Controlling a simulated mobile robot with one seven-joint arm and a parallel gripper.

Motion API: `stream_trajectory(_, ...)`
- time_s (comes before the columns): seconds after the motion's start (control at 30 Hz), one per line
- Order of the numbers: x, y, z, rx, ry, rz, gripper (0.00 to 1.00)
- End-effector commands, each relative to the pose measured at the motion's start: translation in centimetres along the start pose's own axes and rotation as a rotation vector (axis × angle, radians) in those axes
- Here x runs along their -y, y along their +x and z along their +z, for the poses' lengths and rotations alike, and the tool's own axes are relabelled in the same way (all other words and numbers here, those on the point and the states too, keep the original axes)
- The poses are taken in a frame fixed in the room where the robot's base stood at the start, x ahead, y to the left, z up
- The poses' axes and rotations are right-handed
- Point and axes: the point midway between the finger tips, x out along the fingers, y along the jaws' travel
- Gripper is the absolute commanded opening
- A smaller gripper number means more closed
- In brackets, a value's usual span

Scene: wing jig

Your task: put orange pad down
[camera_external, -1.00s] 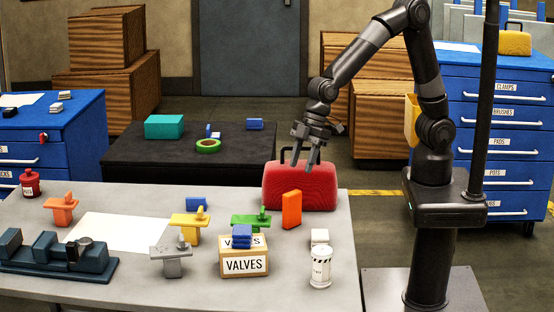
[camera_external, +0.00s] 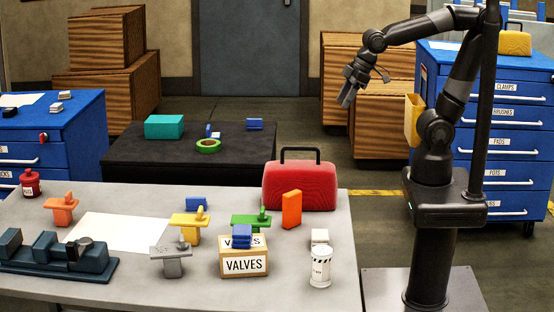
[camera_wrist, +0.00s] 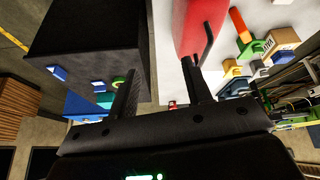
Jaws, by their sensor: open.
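The red case (camera_external: 300,187) with a dark handle stands at the table's (camera_external: 200,288) back edge. Near the pad are a green clamp (camera_external: 251,219), a VALVES box (camera_external: 245,264), a white block (camera_external: 319,236) and a white canister (camera_external: 320,268). A black table (camera_external: 140,165) stands behind.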

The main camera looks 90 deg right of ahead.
Motion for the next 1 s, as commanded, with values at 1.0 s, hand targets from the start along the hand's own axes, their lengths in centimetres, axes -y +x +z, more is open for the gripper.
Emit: stream_trajectory(1.0, -3.8, -4.0, 8.2, -0.031, 0.22, 0.052, 0.45)
